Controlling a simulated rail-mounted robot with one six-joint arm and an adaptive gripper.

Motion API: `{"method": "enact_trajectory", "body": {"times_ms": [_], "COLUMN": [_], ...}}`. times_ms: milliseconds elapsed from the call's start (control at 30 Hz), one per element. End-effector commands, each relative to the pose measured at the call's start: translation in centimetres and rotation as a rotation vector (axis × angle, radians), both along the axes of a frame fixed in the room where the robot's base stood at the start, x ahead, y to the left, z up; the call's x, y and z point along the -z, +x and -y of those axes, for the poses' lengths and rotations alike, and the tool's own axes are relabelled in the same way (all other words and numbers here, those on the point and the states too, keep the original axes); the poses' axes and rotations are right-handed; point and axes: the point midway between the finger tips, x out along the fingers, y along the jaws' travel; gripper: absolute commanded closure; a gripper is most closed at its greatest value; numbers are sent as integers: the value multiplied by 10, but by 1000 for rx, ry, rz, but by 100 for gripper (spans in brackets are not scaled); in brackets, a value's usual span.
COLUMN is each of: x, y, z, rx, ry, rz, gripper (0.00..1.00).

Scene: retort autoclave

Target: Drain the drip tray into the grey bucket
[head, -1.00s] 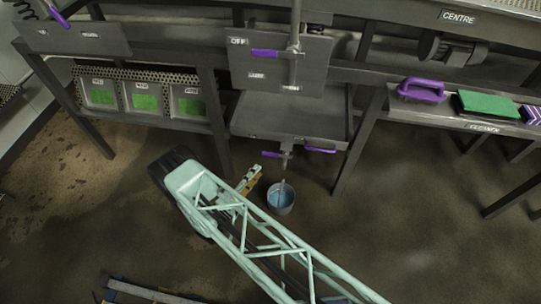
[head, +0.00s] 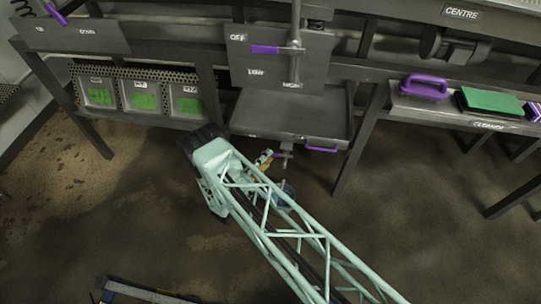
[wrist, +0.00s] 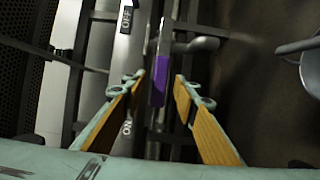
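My gripper (head: 268,158) is just left of this valve. In the wrist view my gripper (wrist: 160,86) is open, its two fingers on either side of the purple lever (wrist: 161,78), with no clear contact. A strip beside the lever reads OFF at the top and ON below. The grey bucket (head: 287,189) on the floor is mostly hidden behind my arm; its rim shows at the wrist view's right (wrist: 311,66).
Another purple lever (head: 265,49) is on the panel above the tray. A rack of green-windowed boxes (head: 140,97) stands left. A shelf at right holds a purple-handled tool (head: 424,86) and a green pad (head: 490,102). Table legs flank the tray. Floor at right is clear.

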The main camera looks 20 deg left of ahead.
Motion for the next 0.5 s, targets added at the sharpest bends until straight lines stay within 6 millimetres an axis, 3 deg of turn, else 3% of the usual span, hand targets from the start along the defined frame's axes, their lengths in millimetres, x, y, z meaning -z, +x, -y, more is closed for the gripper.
{"method": "enact_trajectory", "body": {"times_ms": [200, 500], "x": [1, 0], "y": [19, 28], "z": [5, 7], "rx": [1, 0], "ry": [1, 1], "rz": [0, 0], "gripper": [73, 73]}}
